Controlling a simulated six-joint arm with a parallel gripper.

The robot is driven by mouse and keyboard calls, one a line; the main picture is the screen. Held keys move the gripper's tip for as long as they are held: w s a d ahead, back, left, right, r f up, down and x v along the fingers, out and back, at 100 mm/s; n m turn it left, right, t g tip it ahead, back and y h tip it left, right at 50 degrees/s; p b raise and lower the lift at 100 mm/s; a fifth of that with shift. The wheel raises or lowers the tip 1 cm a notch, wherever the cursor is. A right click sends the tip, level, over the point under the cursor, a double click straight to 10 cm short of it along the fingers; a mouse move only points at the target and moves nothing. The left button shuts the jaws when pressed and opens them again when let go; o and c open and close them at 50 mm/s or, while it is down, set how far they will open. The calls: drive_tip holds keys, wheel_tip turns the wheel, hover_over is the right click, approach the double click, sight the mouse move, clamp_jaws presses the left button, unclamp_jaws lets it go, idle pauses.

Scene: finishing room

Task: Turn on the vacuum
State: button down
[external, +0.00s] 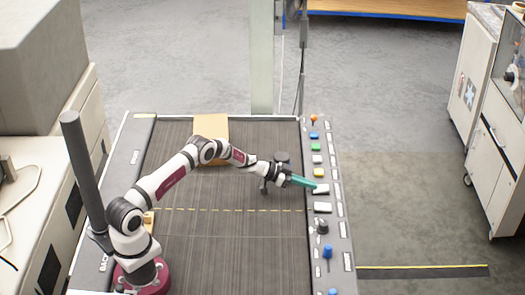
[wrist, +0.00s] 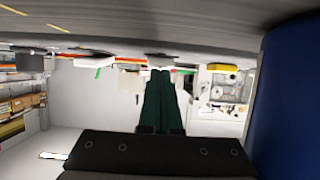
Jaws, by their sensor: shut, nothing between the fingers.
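My gripper (external: 313,185) has green fingers, pressed together and empty. Its tips are at the left edge of the upper white rocker switch (external: 321,189) on the control panel (external: 335,240); I cannot tell whether they touch it. A second white rocker (external: 322,207) sits just below, and a dark knob (external: 321,227) below that. The panel labels are too small to read, so I cannot tell which control is the vacuum's. In the wrist view the closed fingers (wrist: 160,75) point toward the panel edge, seen upside down.
Above the rockers are a yellow button (external: 318,173), a green button (external: 315,147), a blue button (external: 314,135) and an orange knob (external: 313,119). A blue control (external: 327,251) is lower down. A tan board (external: 211,122) lies on the dark bed (external: 230,255).

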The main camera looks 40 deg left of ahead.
drive_tip(key=shift+r, duration=0.15)
drive_tip(key=shift+r, duration=0.65)
drive_tip(key=r, duration=0.4)
drive_tip(key=shift+s+a+r, duration=0.2)
drive_tip(key=shift+a+r, duration=0.05)
drive_tip(key=s+a, duration=0.7)
drive_tip(key=shift+r, duration=0.15)
